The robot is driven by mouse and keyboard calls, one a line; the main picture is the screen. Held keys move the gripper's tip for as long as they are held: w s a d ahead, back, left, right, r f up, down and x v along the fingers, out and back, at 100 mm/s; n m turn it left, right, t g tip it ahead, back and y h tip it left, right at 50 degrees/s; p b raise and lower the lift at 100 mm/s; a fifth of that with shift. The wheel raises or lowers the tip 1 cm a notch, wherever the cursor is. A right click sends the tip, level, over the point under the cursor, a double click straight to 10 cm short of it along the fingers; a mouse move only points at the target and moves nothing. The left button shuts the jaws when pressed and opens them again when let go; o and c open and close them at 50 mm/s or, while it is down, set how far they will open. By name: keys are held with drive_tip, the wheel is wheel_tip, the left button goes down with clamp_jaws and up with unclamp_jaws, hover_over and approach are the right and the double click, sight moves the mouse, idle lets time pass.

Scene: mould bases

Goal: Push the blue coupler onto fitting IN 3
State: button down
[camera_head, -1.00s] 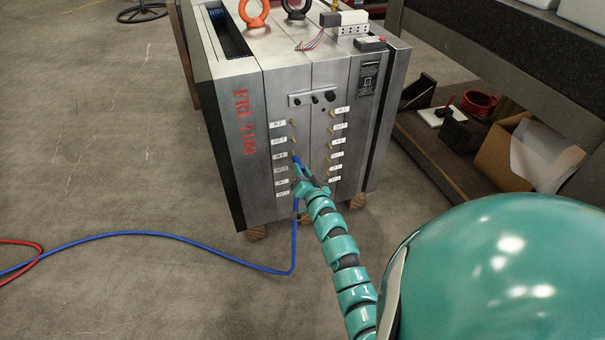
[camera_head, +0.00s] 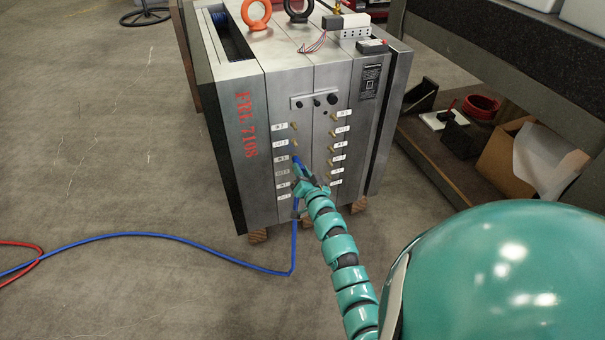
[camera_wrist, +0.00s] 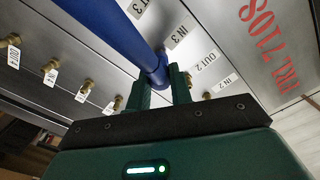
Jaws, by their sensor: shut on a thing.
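The blue coupler (camera_wrist: 158,74) sits between the two green fingers of my gripper (camera_wrist: 163,88) in the wrist view, with its blue hose running to the upper left. My gripper is shut on the coupler. The label IN 3 (camera_wrist: 178,37) is right beside the coupler. Its fitting is hidden, so I cannot tell whether the coupler touches it or is on it. In the head view the blue coupler (camera_head: 296,160) is at the left column of fittings, beside the third label down, with my gripper (camera_head: 304,181) just below.
Brass fittings stand close by, including OUT 2 (camera_wrist: 187,79) and IN 2 (camera_wrist: 207,95). A second column of fittings (camera_head: 331,162) is to the right on the mould base (camera_head: 262,190). The blue hose (camera_head: 190,239) hangs to the floor. A shelf (camera_head: 440,180) stands at right.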

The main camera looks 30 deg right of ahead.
drive_tip(key=shift+w, duration=0.1)
idle(0.3)
drive_tip(key=shift+w+d, duration=0.1)
drive_tip(key=shift+w, duration=0.2)
drive_tip(key=shift+r, duration=0.1)
drive_tip(key=c, duration=0.8)
unclamp_jaws()
drive_tip(key=shift+o, duration=0.2)
drive_tip(key=shift+s, duration=0.1)
drive_tip(key=p+v, duration=0.1)
drive_tip(key=v, duration=0.5)
drive_tip(key=shift+s, duration=0.35)
